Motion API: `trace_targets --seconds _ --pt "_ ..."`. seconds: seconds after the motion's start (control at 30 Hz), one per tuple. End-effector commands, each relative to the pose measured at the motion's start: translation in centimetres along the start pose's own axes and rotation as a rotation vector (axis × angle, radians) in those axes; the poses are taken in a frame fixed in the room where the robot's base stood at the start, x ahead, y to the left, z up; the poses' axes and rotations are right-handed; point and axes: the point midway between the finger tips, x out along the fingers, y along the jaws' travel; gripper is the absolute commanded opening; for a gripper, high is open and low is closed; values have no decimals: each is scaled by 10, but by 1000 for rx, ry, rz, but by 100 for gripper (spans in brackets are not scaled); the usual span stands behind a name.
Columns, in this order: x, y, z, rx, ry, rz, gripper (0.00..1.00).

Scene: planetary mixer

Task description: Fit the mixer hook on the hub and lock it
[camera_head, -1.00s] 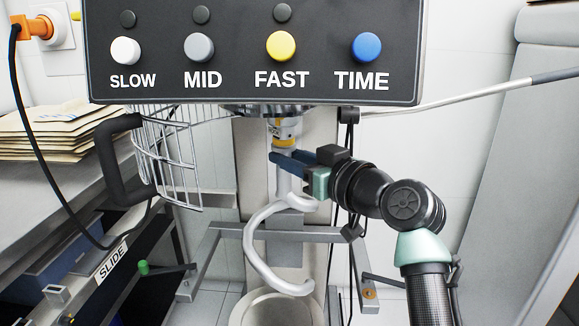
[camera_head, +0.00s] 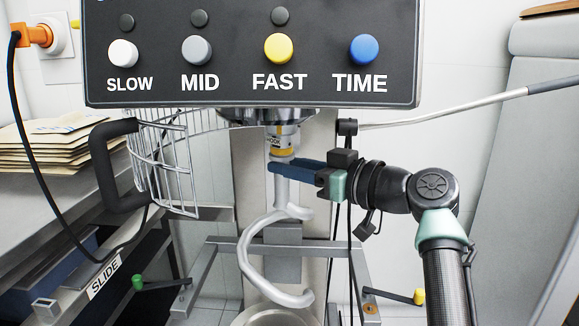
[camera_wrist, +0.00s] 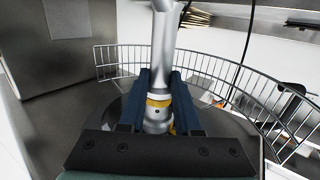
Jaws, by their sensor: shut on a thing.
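The mixer hook (camera_head: 247,250) is a pale grey spiral hanging upright in the head view, its shank topped by a collar with a yellow band (camera_head: 283,152) and a HOOK label. The collar sits directly under the round hub (camera_head: 268,115) below the control panel; the panel partly hides the hub, and I cannot tell whether the hook is seated or locked. My gripper (camera_head: 283,167) reaches in from the right, its blue fingers shut on the hook just below the collar. In the wrist view my gripper (camera_wrist: 160,92) has a finger on each side of the shank (camera_wrist: 163,45) and yellow-banded collar.
The control panel (camera_head: 250,50) overhangs the hub. A wire guard (camera_head: 170,160) with a black handle (camera_head: 108,165) stands to the left. The bowl (camera_head: 275,318) is below the hook. A long lever (camera_head: 450,108) extends right from the mixer. Cables hang behind my gripper.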

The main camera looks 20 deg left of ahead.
Motion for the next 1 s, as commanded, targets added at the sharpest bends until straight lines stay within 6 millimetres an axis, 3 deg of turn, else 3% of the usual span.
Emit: trace_targets --seconds 0.17,0.2,0.4,0.77,1.0 --pt "-1 1 -8 -7 11 -77 0" --pt "-1 1 -7 -10 10 -82 35" --pt "-1 2 -5 -10 8 -76 67" --pt "-2 2 4 -2 -7 -78 67" --pt "-38 6 0 -3 -1 -74 67"
